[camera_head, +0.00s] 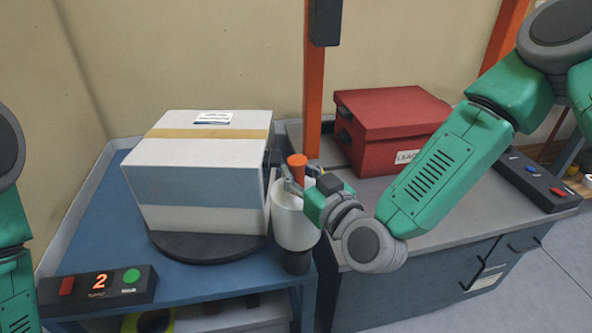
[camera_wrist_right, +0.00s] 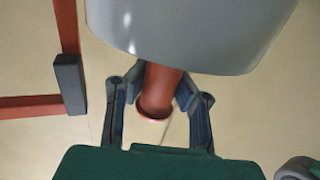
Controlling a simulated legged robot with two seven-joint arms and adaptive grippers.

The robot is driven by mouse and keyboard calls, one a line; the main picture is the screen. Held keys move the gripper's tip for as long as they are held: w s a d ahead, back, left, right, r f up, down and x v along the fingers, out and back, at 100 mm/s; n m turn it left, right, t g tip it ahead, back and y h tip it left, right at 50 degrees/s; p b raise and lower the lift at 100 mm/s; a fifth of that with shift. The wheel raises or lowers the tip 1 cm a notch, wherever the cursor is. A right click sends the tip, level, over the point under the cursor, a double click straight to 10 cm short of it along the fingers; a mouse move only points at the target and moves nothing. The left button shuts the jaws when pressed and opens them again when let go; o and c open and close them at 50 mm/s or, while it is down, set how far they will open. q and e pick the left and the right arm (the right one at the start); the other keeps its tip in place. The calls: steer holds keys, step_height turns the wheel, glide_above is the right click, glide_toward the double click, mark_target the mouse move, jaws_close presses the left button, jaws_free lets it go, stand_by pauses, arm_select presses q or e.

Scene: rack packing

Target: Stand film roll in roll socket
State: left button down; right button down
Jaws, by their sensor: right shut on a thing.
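The film roll (camera_head: 295,222) is a white cylinder with an orange core end (camera_head: 297,162) sticking out of its top. It stands upright at the right front corner of the blue table. My right gripper (camera_head: 299,181) is shut on the orange core, above the white film. In the right wrist view the fingers (camera_wrist_right: 158,100) flank the orange core (camera_wrist_right: 160,84), with the film roll (camera_wrist_right: 190,30) beyond. A dark round piece, seemingly the roll socket (camera_head: 297,263), is directly below the roll; I cannot tell whether the roll is seated in it. My left gripper is out of view.
A white taped box (camera_head: 198,178) sits on a dark turntable (camera_head: 205,248), close left of the roll. A control box (camera_head: 98,288) shows "2" at front left. An orange post (camera_head: 313,95) rises behind the roll. A red box (camera_head: 392,125) stands on the grey cabinet (camera_head: 420,225).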

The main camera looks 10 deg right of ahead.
steer(key=shift+f+b, duration=0.6)
steer(key=shift+f, duration=0.65)
steer(key=shift+f+b, duration=0.2)
steer(key=shift+b, duration=0.15)
steer(key=c, duration=1.3)
jaws_free()
steer(key=shift+f, duration=0.1)
steer(key=shift+s, duration=0.1)
